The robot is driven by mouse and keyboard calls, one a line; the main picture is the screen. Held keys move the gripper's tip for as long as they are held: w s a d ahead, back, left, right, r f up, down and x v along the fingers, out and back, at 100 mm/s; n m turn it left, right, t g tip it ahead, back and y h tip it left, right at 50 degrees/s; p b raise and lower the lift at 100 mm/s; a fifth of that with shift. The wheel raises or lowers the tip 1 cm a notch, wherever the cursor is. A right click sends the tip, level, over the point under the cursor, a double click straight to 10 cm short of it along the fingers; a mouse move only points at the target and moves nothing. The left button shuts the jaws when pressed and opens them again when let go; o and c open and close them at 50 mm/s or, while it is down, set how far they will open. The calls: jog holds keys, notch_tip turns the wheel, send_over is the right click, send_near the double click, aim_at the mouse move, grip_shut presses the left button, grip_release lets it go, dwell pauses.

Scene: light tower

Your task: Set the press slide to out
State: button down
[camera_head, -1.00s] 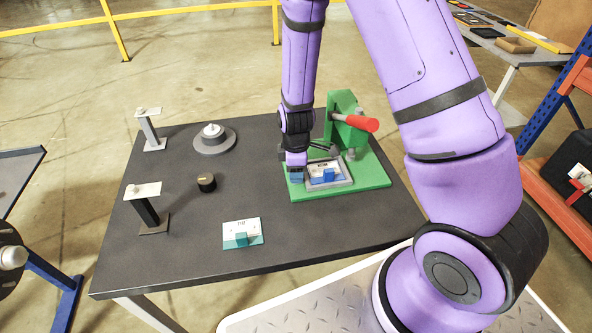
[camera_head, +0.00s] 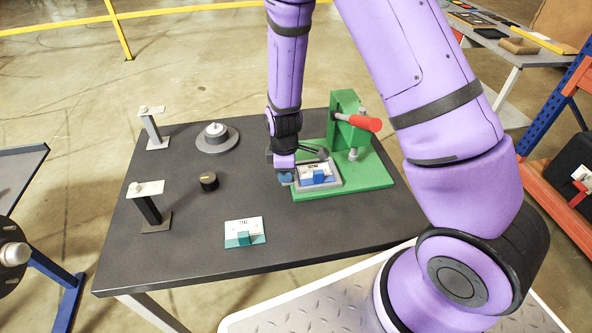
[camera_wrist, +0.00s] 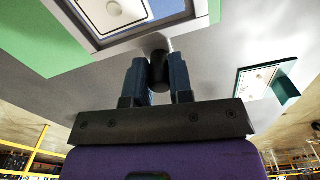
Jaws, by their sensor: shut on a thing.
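The green press (camera_head: 348,120) with a red handle (camera_head: 358,122) stands at the table's right. Its slide (camera_head: 338,185) is a grey-rimmed tray at the left part of the green base, holding a white and blue piece (camera_head: 318,176). My gripper (camera_head: 287,178) is at the slide's left side. In the wrist view my gripper (camera_wrist: 158,68) is shut on the slide's black knob (camera_wrist: 160,60), whose short stem meets the slide's rim (camera_wrist: 140,36). The knob is hidden by my gripper in the head view.
A white and teal block (camera_head: 245,234) lies near the table's front edge. A black round knob (camera_head: 208,181), a grey round fixture (camera_head: 217,139) and two stands (camera_head: 152,131) (camera_head: 150,207) are on the left. The table (camera_head: 190,265) is clear just left of my gripper.

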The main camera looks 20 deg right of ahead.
jog(key=shift+a, duration=0.3)
jog(key=c, duration=1)
grip_release()
jog(key=shift+w+a, duration=0.1)
notch_tip(320, 180, up, 11)
jog(key=shift+f, duration=0.1)
